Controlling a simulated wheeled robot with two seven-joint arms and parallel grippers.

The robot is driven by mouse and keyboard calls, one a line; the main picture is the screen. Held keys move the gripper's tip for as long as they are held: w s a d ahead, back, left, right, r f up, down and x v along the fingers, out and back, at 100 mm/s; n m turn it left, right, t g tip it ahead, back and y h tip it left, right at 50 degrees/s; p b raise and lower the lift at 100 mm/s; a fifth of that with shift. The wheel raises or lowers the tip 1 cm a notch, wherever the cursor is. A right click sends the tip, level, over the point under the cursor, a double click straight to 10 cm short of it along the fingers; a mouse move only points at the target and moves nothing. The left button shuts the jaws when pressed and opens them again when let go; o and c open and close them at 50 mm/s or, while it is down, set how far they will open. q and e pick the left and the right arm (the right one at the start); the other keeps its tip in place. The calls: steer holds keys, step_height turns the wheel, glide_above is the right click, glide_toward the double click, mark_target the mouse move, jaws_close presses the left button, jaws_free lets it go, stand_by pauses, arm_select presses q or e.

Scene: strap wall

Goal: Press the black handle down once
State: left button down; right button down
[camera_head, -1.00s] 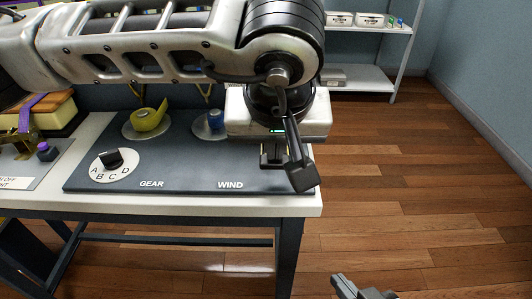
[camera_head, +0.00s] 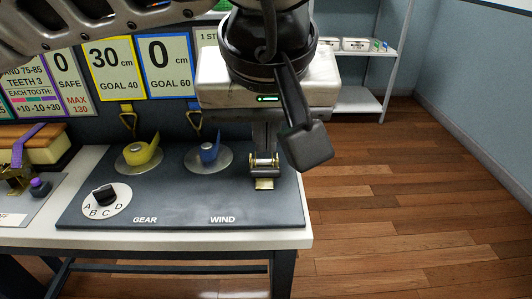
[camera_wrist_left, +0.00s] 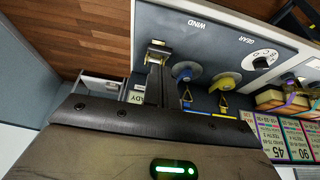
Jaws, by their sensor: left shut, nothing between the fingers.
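A small metal ratchet (camera_head: 264,170) with brass-coloured parts stands at the right end of the dark panel. It also shows near the top in the left wrist view (camera_wrist_left: 158,46). My left gripper (camera_head: 264,148) is shut and empty, pointing down just above and behind the ratchet. In the left wrist view its dark fingers (camera_wrist_left: 155,66) reach toward the ratchet. I cannot separate a black handle from the dark fingers, and I cannot tell whether they touch. My right gripper is not in view.
A yellow cleat (camera_head: 141,153) and a blue cleat (camera_head: 209,153) sit on round plates left of the ratchet. A black A-to-D knob (camera_head: 105,195) is at the front left. Goal signs (camera_head: 169,66) stand behind. Floor (camera_head: 400,200) is open to the right.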

arm_select(q)
steer(key=shift+v, duration=1.4)
steer(key=shift+s, duration=0.1)
